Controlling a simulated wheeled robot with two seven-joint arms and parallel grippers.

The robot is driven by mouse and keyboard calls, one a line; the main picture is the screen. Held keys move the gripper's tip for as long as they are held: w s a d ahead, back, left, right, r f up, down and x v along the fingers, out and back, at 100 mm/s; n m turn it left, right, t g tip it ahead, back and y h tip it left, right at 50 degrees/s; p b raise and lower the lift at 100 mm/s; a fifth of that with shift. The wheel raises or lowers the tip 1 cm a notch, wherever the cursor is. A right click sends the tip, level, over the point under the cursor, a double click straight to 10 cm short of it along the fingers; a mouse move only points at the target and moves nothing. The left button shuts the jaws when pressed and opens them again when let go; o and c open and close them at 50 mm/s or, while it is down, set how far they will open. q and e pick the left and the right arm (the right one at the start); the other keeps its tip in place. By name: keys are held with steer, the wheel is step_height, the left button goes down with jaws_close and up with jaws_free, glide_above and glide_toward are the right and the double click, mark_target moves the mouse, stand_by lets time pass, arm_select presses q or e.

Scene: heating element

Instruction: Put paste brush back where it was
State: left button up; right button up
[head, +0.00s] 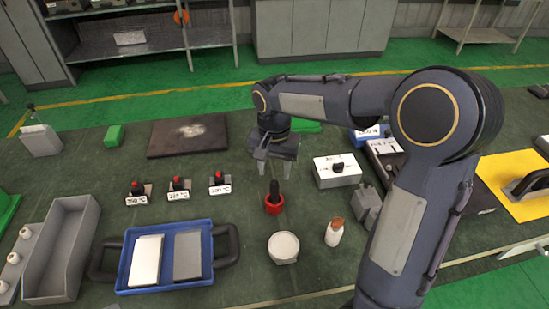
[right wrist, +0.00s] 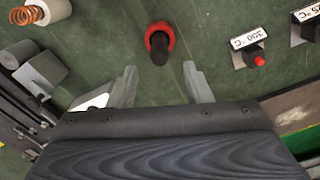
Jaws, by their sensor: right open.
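A black upright handle, which looks like the paste brush (head: 274,187), stands in a small red holder (head: 274,208) on the dark green bench. In the right wrist view the black handle (right wrist: 159,49) sits inside the red ring of the holder (right wrist: 160,30); its lower end is hidden. My right gripper (head: 276,168) is open and empty, just behind the holder in the head view. In the right wrist view its fingers (right wrist: 160,82) are spread, with the handle ahead of them, roughly centred, and not between them. My left gripper is not in view.
A white round pot (head: 284,247) and a white cylinder with a copper-coloured top (head: 334,234) stand in front of the holder. Labelled red-knobbed pieces (head: 219,183) are to the left. A white box (head: 337,171) is to the right. A blue tray (head: 127,262) stands front left.

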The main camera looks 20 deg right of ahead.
step_height(320, 180, up, 3)
steer(key=shift+r, duration=0.15)
steer(key=shift+s+d+r, duration=0.1)
steer(key=shift+s+r, duration=0.15)
steer(key=s+a+n+t+y, duration=0.1)
steer(key=s+n+t+y, duration=0.2)
steer(key=s, duration=1.8)
steer(key=f+n+t, duration=0.1)
steer(key=n+t, duration=0.1)
steer(key=shift+a+n+t+y, duration=0.2)
steer(key=shift+n+t+y, duration=0.1)
steer(key=shift+n+y, duration=0.1)
steer(key=shift+s, duration=0.25)
